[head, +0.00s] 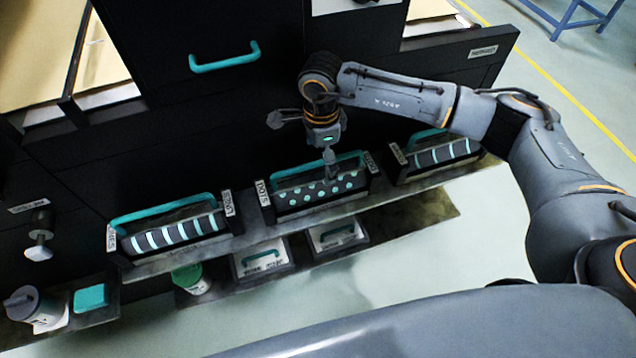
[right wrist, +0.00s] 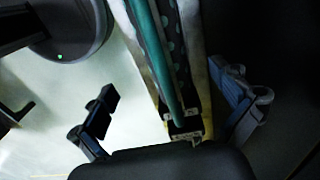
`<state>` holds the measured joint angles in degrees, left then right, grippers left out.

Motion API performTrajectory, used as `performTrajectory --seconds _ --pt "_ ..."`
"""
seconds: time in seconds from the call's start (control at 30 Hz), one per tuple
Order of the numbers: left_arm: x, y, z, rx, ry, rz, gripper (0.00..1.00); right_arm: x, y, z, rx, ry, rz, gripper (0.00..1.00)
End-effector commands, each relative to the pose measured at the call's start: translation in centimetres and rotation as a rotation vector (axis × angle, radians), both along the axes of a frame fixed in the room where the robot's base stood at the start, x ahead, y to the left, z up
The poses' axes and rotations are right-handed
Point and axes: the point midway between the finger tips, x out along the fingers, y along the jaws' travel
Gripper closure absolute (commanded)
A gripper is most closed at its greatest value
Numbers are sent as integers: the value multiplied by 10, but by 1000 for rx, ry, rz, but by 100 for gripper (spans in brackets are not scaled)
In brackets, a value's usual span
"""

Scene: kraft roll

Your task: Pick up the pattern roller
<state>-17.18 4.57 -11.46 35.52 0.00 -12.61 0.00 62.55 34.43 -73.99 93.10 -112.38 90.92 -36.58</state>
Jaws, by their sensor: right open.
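Three dark pattern rollers with teal handles sit in holders on a shelf in the head view. The middle roller (head: 312,193) has pale teal dots; the left roller (head: 172,235) and the right roller (head: 442,154) have pale stripes. My right gripper (head: 330,172) points down at the dotted roller, close to its teal handle (head: 292,170). In the right wrist view the open fingers (right wrist: 168,108) stand on either side of the teal handle (right wrist: 155,60), with gaps to both. The fingertips are small and partly hidden in the head view. My left gripper is not in view.
A dark cabinet front with a teal drawer handle (head: 225,58) rises behind the shelf. Below the shelf are two grey pads with teal handles (head: 262,262) and a green-lidded jar (head: 190,278). A grey canister (head: 32,305) and teal block (head: 91,298) stand at lower left.

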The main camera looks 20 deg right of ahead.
Motion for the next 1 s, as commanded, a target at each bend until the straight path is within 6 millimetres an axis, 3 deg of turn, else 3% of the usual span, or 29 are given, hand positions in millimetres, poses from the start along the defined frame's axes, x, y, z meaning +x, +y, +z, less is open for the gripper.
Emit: performTrajectory --seconds 0.17,0.5,0.77,1.0 --pt "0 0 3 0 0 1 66 0 1 -11 0 1 0 0" --pt "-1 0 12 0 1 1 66 4 5 -56 2 1 0 0" --pt "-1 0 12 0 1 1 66 4 5 -60 1 0 0 0" --pt "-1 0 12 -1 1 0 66 4 5 -60 1 0 0 45"
